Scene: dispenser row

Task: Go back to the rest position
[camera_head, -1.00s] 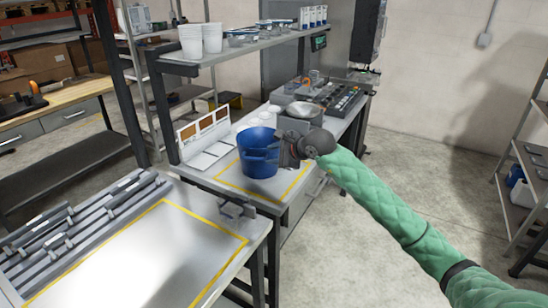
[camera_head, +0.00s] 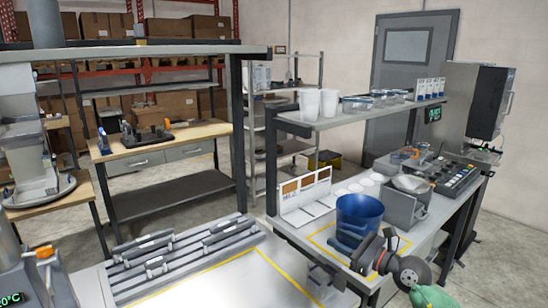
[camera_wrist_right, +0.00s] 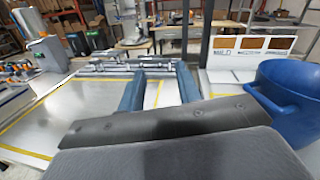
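My right gripper (camera_head: 343,246) is in front of the blue bucket (camera_head: 360,212), which stands upright on the right-hand table. In the right wrist view two blue-grey fingers stand wide apart with nothing between them (camera_wrist_right: 160,78); the gripper is open and empty. The bucket shows at the right edge of that view (camera_wrist_right: 290,98), beside the fingers and outside them. In the head view the gripper overlaps the bucket's lower front, so I cannot tell there how close they are. My left gripper is not in view.
A slotted metal rack (camera_head: 185,250) lies on the near table. A white panel with brown windows (camera_head: 306,198) stands behind the bucket. White cups (camera_head: 319,102) and boxes are on the shelf above. A grey dispenser (camera_head: 408,200) is right of the bucket.

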